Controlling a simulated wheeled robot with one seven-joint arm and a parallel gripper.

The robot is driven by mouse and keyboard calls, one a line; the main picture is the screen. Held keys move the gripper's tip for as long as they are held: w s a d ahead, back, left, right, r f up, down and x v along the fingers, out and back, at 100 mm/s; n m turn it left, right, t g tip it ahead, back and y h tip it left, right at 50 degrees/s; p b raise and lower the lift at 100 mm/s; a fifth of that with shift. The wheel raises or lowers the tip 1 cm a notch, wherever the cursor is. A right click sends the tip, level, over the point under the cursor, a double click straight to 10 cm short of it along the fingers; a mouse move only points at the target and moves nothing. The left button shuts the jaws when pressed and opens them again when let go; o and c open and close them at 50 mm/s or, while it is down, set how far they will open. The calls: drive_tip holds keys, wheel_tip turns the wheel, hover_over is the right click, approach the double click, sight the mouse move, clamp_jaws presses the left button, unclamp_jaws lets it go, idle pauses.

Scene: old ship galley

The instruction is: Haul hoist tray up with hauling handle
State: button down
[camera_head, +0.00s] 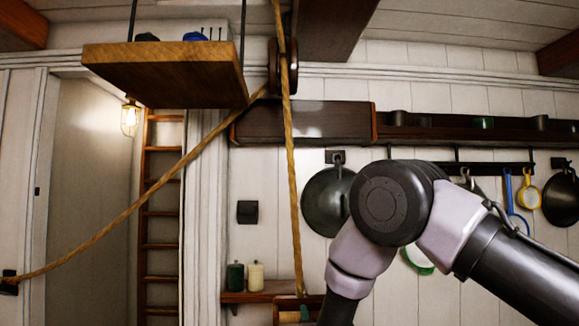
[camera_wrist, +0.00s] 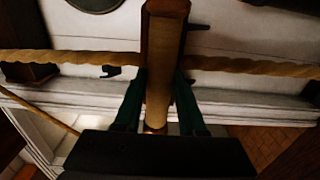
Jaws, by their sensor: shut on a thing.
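The hoist tray (camera_head: 165,72), a thick wooden board on dark rods, hangs high at the upper left in the head view. Small dark and blue items show above its edge. The tan rope (camera_head: 289,170) runs from the pulley (camera_head: 281,66) down to the lower middle, where it meets the wooden hauling handle (camera_head: 310,299). In the wrist view, the handle (camera_wrist: 160,60) stands between the dark green fingers of my gripper (camera_wrist: 159,88). My gripper is shut on it. The rope (camera_wrist: 240,66) shows on both sides of the handle. The handle's lower end is hidden in the head view.
Another rope stretch (camera_head: 130,212) slants to a fixing (camera_head: 9,283) at the left wall. A ladder (camera_head: 161,215) stands behind it. Pans (camera_head: 327,203) hang on the wall behind my arm.

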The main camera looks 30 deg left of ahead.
drive_tip(key=shift+d+f, duration=0.15)
drive_tip(key=shift+f, duration=0.8)
drive_tip(key=shift+d+f, duration=0.15)
drive_tip(key=shift+f, duration=0.8)
wheel_tip(320, 180, down, 22)
drive_tip(key=d, duration=0.2)
drive_tip(key=shift+s, duration=0.4)
drive_tip(key=shift+d+r, duration=0.1)
